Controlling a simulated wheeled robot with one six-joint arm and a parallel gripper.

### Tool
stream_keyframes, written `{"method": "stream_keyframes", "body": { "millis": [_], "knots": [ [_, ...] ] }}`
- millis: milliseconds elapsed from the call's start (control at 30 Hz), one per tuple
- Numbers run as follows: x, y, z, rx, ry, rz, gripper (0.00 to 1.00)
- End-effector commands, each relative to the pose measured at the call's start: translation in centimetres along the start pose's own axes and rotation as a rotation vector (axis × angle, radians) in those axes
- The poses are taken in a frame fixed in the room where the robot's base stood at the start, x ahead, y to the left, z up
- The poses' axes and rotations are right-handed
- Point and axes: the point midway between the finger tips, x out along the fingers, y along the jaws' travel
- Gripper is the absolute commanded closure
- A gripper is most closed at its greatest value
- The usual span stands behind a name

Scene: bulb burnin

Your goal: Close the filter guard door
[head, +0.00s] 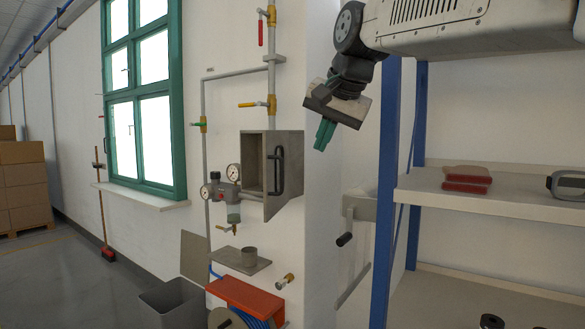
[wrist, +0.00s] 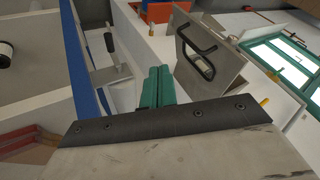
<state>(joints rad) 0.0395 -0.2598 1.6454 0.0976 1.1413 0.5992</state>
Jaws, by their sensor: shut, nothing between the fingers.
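The filter guard is a grey metal box on the wall, and its door (head: 291,182) with a black bar handle (head: 279,171) stands swung out from it, open. The guard's opening (head: 254,163) shows at the door's left. In the wrist view the door (wrist: 212,85) and its handle (wrist: 195,50) are seen at upper right. My gripper (head: 324,134) has green fingers and points down, up and to the right of the door, apart from it. Its fingers (wrist: 158,87) are together and empty.
A gauge and filter unit (head: 232,194) with pipes sits left of the door. A crank handle (head: 346,238) projects below right. A blue-post shelf (head: 388,160) stands at right. A red hose-reel cover (head: 245,297) and a grey bin (head: 172,303) are below.

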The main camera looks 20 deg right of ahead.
Motion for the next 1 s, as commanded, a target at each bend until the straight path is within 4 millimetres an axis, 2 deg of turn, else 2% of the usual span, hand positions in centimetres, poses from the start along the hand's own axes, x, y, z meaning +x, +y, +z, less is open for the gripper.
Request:
{"method": "stream_keyframes", "body": {
  "millis": [33, 133, 233, 633, 800, 1000],
  "knots": [
    [0.0, -0.5, -0.7, 0.014, 0.008, -0.007, 1.00],
    [0.4, -0.8, -1.1, 0.025, 0.014, -0.014, 1.00],
    [1.8, -0.7, -1.1, 0.025, 0.012, -0.012, 1.00],
    [10.1, -0.7, -1.2, 0.024, 0.012, -0.011, 1.00],
    [11.0, -3.2, -1.3, 0.022, 0.014, -0.013, 1.00],
    [11.5, -4.3, -1.3, 0.024, 0.014, -0.013, 1.00]
  ]
}}
